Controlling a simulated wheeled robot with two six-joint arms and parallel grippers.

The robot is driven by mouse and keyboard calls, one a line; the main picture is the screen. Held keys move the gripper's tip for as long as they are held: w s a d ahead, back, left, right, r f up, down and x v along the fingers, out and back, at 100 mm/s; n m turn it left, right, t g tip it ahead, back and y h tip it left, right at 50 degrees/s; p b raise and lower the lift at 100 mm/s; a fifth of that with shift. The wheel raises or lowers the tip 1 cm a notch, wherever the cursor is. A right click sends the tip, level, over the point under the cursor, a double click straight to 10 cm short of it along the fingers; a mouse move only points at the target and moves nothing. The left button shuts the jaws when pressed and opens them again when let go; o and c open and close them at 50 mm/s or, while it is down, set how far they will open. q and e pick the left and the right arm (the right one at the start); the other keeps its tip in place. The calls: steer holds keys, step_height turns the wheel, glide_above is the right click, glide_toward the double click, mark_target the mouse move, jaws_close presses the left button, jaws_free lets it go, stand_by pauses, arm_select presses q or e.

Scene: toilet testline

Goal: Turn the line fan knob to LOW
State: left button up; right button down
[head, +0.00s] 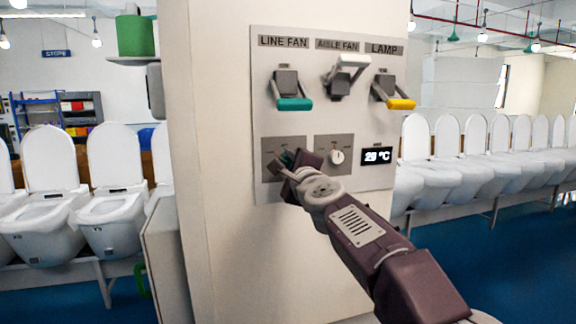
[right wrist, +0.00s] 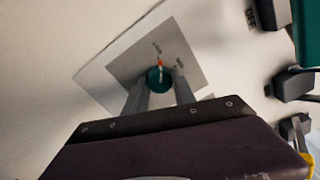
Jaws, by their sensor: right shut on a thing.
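The line fan knob (right wrist: 158,83) is a small round teal knob with an orange mark, on a grey square plate (right wrist: 187,58) in the right wrist view. The marks around it are too small to read. My right gripper (right wrist: 162,88) has one finger on each side of the knob and is shut on it. In the head view my right gripper (head: 287,168) reaches the panel's lower left and hides most of the knob and plate. My left gripper is not in view.
The panel (head: 322,118) has a teal lever (head: 294,104) down, a white lever (head: 353,61) up and a yellow lever (head: 401,104) down. A white knob (head: 337,157) and a temperature display (head: 377,156) sit right of my gripper. Toilets line both sides.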

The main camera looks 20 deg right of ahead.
steer(key=shift+f+n, duration=0.2)
steer(key=shift+n, duration=0.5)
steer(key=c, duration=1)
jaws_free()
steer(key=shift+c, duration=0.2)
steer(key=shift+r, duration=0.15)
steer(key=shift+s, duration=0.15)
steer(key=shift+s, duration=0.35)
steer(key=s+b, duration=0.1)
steer(key=s, duration=0.7)
steer(key=shift+f, duration=0.2)
